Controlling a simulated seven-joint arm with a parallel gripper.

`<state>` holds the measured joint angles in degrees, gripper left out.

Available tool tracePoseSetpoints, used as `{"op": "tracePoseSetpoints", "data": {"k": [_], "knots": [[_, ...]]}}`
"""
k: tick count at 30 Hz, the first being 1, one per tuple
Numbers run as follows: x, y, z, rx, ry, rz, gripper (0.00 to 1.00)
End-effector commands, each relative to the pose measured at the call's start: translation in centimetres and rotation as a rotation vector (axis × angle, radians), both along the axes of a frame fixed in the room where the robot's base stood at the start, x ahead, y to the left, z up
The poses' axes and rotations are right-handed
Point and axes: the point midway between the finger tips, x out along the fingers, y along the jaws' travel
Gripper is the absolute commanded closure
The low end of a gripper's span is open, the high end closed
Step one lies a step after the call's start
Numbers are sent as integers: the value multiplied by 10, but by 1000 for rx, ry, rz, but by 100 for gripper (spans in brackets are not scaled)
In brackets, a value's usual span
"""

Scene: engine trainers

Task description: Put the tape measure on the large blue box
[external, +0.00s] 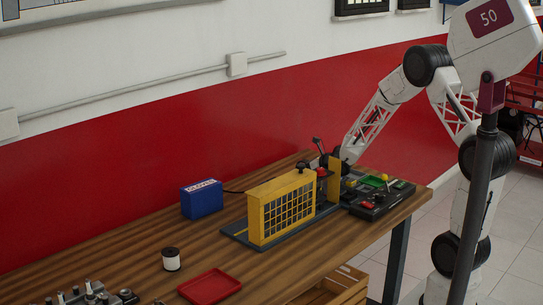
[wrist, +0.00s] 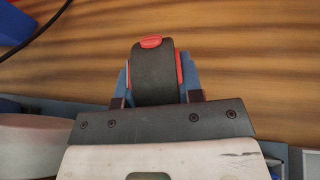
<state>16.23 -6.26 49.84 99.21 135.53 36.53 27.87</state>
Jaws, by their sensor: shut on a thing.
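My gripper (wrist: 155,92) is shut on the tape measure (wrist: 153,72), a black body with a red button at its end and red edges. It sits between the two fingers in the wrist view. In the external view my gripper (external: 328,166) is behind the right end of the yellow engine trainer, which partly hides it, and the tape measure is hard to make out there. The large blue box (external: 201,199) stands on the table to the left of the trainer, well apart from my gripper. A blue shape shows at the top left of the wrist view.
The yellow trainer (external: 281,207) with a grille stands between my gripper and the table's front. A black control panel (external: 375,199) is to its right. A wire spool (external: 171,259) and a red tray (external: 210,287) lie nearer the front left. Bare wood surrounds the blue box.

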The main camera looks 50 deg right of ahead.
Motion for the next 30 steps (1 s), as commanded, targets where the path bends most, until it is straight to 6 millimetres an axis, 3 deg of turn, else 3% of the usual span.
{"op": "tracePoseSetpoints", "data": {"k": [8,18,24,30], "knots": [[0,0,33,-1,-3,1,98],[0,0,121,-2,-5,0,98],[0,0,163,-1,-3,1,98],[9,35,165,-4,-12,86,98]]}}
